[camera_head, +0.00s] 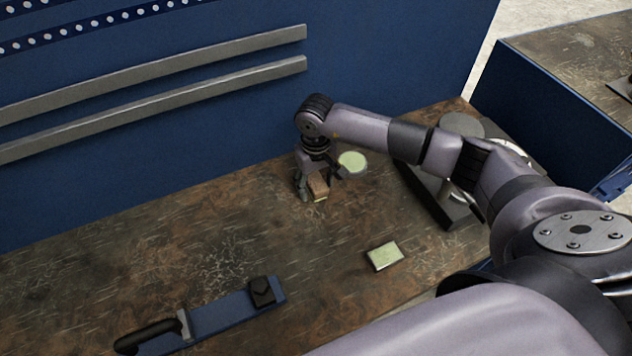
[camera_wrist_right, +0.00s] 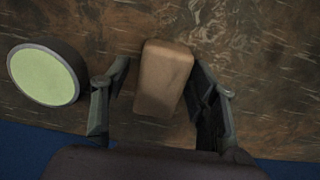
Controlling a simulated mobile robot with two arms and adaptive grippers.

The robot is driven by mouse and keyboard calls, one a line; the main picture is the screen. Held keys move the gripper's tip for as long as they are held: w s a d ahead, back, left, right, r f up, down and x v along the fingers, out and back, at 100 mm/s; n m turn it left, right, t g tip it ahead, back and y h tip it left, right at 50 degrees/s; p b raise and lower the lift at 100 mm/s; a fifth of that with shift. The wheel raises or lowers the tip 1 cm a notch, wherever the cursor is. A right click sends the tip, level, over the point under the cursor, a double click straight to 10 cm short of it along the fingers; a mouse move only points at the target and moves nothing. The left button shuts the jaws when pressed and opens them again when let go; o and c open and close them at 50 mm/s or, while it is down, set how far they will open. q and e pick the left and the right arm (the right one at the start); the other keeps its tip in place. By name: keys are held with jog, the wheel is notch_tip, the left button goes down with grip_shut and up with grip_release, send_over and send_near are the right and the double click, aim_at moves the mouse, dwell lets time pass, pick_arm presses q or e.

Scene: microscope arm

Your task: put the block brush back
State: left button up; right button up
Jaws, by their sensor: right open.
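The block brush, seen as a small brown wooden block (camera_head: 318,188), is on the worn brown workbench (camera_head: 215,255) near the blue back panel. A flat rectangular pad with a pale green top (camera_head: 384,256) lies nearer the front. My left gripper is not in view.
A round, pale-green-topped piece (camera_head: 352,161) stands just right of the gripper, close to a finger (camera_wrist_right: 43,76). A dark device (camera_head: 432,200) stands further right, partly behind my arm. A blue tool with a black handle (camera_head: 215,318) lies at front left. The bench's left middle is clear.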

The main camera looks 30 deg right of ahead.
aim_at(316, 180)
jog(key=shift+w+r, duration=0.1)
jog(key=shift+r, duration=0.35)
notch_tip(316, 180, up, 11)
jog(key=b, duration=0.3)
jog(key=shift+r, duration=0.2)
